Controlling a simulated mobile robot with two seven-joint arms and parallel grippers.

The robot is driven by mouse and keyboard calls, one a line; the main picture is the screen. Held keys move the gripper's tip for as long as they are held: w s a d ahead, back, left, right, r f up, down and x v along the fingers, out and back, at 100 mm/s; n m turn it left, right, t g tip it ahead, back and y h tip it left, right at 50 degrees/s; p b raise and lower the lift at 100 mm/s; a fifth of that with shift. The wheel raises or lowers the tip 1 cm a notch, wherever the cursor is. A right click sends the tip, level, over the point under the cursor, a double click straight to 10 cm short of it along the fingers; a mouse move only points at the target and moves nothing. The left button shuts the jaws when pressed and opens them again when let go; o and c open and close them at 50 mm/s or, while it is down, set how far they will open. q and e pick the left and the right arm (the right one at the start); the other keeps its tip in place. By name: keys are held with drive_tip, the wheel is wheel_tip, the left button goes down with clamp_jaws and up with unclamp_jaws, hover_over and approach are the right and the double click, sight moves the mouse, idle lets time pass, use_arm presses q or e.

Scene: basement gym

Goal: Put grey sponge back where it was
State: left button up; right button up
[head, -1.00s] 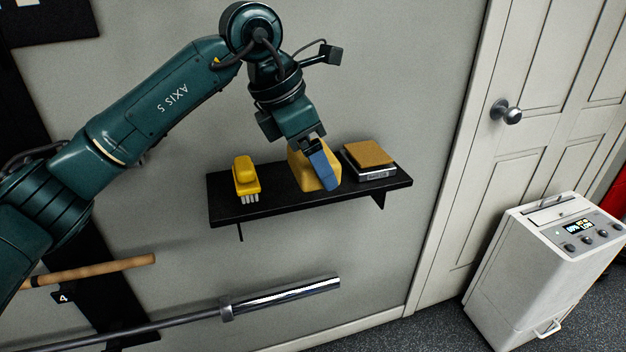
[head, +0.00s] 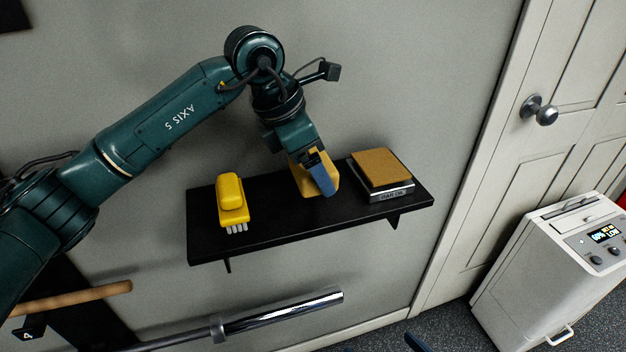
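No sponge that looks grey is in view. A yellow block (head: 306,187), perhaps a sponge, is at the middle of the black wall shelf (head: 270,232). My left gripper (head: 318,172) points down at it, with one blue finger across its near face. The other finger is hidden, so I cannot tell whether the gripper is shut on the block, or whether the block rests on the shelf. A tan-brown pad (head: 380,167) lies flat on a small scale (head: 392,192) at the shelf's right end. My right gripper is not clearly seen; small dark blue pieces show at the bottom edge.
A yellow brush (head: 232,200) lies on the shelf's left part, with bare shelf between it and the block. A metal bar (head: 290,313) and a wooden rod (head: 75,297) are below. A white appliance (head: 545,275) and a door (head: 500,190) are at right.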

use_arm(q)
drive_tip(key=shift+f, duration=2.05)
drive_tip(key=shift+f, duration=0.15)
drive_tip(key=o, duration=0.8)
drive_tip(key=shift+r, duration=0.3)
drive_tip(key=v, duration=1.1)
drive_tip(key=shift+a+r, duration=0.2)
drive_tip(key=shift+r, duration=0.15)
drive_tip(key=shift+s, duration=0.1)
